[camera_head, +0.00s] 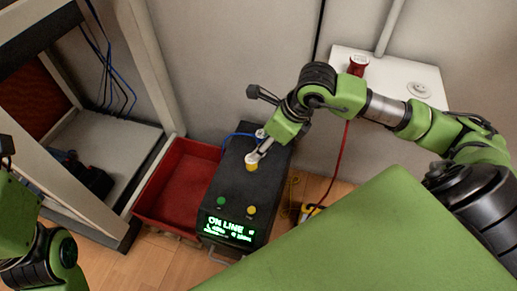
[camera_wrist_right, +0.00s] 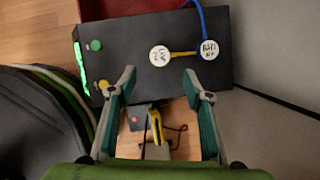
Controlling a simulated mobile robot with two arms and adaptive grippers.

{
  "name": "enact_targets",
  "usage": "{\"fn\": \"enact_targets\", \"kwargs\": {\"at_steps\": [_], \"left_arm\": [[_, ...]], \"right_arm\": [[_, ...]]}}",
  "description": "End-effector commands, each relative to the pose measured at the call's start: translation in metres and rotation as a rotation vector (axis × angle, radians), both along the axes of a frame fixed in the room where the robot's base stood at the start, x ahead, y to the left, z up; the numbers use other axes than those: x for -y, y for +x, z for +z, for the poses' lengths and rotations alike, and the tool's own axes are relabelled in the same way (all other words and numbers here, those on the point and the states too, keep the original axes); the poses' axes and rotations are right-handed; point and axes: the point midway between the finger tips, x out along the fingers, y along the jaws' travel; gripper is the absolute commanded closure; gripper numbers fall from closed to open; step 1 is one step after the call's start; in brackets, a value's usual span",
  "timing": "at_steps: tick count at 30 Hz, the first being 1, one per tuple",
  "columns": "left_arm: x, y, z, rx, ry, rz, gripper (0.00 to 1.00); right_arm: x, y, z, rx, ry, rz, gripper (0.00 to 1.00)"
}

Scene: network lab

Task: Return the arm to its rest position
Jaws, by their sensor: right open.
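My right arm (camera_head: 385,110) reaches in from the right in the head view, bent over a black box with a lit green display (camera_head: 250,185). My right gripper (camera_head: 266,146) is over the top of this box, close to two white-capped plugs. In the right wrist view the right gripper (camera_wrist_right: 160,77) is open, with nothing between its fingers. The yellow-sided plug (camera_wrist_right: 160,55) and the plug with a blue cable (camera_wrist_right: 209,49) lie just beyond the fingertips. My left arm (camera_head: 40,250) shows only in part at the lower left; its gripper is outside the picture.
A red bin (camera_head: 180,185) stands left of the black box, by an open rack (camera_head: 115,150) with blue cables. A white panel (camera_head: 400,80) with a red plug (camera_head: 358,65) is behind my right arm. A red cable hangs from it. Wooden floor (camera_head: 165,262) is clear in front.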

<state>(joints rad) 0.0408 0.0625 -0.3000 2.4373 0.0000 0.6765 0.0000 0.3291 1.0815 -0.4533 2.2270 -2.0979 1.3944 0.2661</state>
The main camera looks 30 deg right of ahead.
Motion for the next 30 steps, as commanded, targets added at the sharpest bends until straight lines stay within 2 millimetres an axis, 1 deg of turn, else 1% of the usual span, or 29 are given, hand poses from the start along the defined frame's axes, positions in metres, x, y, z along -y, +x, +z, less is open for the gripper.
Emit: {"fn": "enact_targets", "kwargs": {"at_steps": [1, 5, 19, 22, 23, 26, 29, 30], "left_arm": [[0.000, 0.000, 0.000, 0.000, 0.000, 0.000, 0.60], [0.000, 0.000, 0.000, 0.000, 0.001, 0.000, 0.60], [0.000, 0.000, 0.000, 0.000, 0.001, 0.000, 0.60], [0.000, 0.000, 0.000, -0.001, 0.000, 0.000, 0.60], [0.000, 0.000, 0.000, -0.003, 0.001, 0.000, 0.60], [0.000, 0.001, 0.000, -0.011, 0.000, 0.000, 0.60], [0.000, 0.003, -0.001, -0.023, 0.000, -0.001, 0.60], [-0.001, 0.003, -0.002, -0.029, -0.002, -0.001, 0.60]], "right_arm": [[0.001, -0.001, 0.004, 0.001, -0.001, 0.001, 0.54], [0.002, -0.003, 0.008, 0.001, -0.001, 0.001, 0.54], [0.001, -0.003, 0.008, 0.000, 0.000, 0.000, 0.54], [-0.004, -0.006, 0.007, -0.010, 0.017, 0.007, 0.54], [-0.009, -0.009, 0.007, -0.019, 0.032, 0.013, 0.54], [-0.038, -0.025, 0.005, -0.068, 0.118, 0.050, 0.54], [-0.085, -0.054, 0.007, -0.152, 0.265, 0.107, 0.54], [-0.105, -0.067, 0.012, -0.188, 0.336, 0.132, 0.54]]}}
